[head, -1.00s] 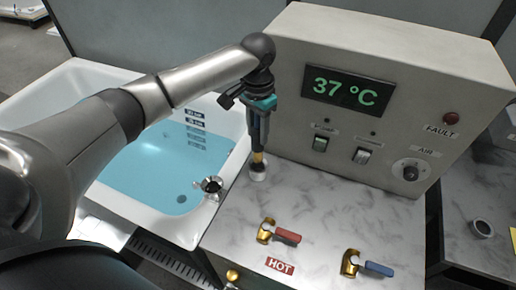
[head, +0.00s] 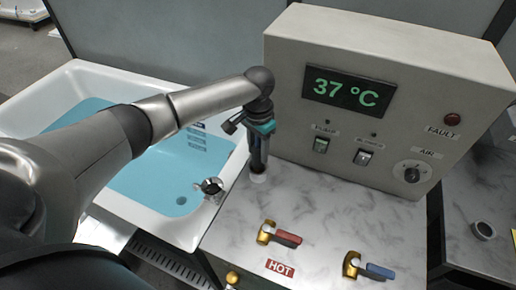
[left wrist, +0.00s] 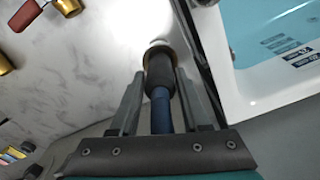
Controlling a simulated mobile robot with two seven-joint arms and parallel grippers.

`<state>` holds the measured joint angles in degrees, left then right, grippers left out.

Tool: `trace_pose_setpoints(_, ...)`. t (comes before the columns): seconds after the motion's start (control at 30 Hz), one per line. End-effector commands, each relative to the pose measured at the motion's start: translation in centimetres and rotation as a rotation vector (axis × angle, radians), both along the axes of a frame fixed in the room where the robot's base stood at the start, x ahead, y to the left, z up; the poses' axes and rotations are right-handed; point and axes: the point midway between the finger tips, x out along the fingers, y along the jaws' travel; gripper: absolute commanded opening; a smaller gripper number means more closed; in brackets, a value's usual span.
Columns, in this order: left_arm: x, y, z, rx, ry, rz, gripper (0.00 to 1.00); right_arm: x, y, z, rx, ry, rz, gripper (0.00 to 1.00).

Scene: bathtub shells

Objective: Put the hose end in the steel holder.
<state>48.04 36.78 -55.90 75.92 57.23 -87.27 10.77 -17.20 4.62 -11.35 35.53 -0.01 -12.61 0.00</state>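The hose end (left wrist: 160,70) stands upright in a pale round seat (head: 258,179) on the marbled counter, beside the tub. It has a black sleeve on a blue stem. My left gripper (head: 259,167) points down over it. In the left wrist view, the gripper's fingers (left wrist: 161,76) stand on either side of the hose end, with narrow gaps showing, so it looks open. The fingers hide most of the hose end in the head view. My right gripper is out of view.
A control box (head: 390,100) reading 37 °C stands close behind my left gripper. The water-filled tub (head: 230,180) is on the left, with a metal fitting (head: 212,187) on its rim. Red-handled (head: 287,238) and blue-handled (head: 379,271) brass valves stand on the front counter.

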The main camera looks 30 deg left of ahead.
Motion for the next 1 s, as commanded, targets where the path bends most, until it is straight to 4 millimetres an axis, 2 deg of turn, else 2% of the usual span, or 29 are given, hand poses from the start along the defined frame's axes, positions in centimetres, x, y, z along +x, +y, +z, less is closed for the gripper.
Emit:
trace_pose_setpoints(0.03,0.0,0.0,0.0,0.000,0.000,0.000,0.53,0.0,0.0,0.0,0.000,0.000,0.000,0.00)
trace_pose_setpoints(0.2,0.0,0.0,0.0,0.000,0.000,0.000,0.71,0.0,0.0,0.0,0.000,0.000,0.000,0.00)
trace_pose_setpoints(0.53,0.0,0.0,0.7,0.001,-0.001,0.000,0.71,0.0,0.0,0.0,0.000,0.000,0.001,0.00)
trace_pose_setpoints(0.67,0.1,0.0,2.6,0.001,-0.003,-0.001,0.71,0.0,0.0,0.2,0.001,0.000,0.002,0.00)
trace_pose_setpoints(1.0,0.1,0.0,9.7,-0.001,-0.003,0.000,0.71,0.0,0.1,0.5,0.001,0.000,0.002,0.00)
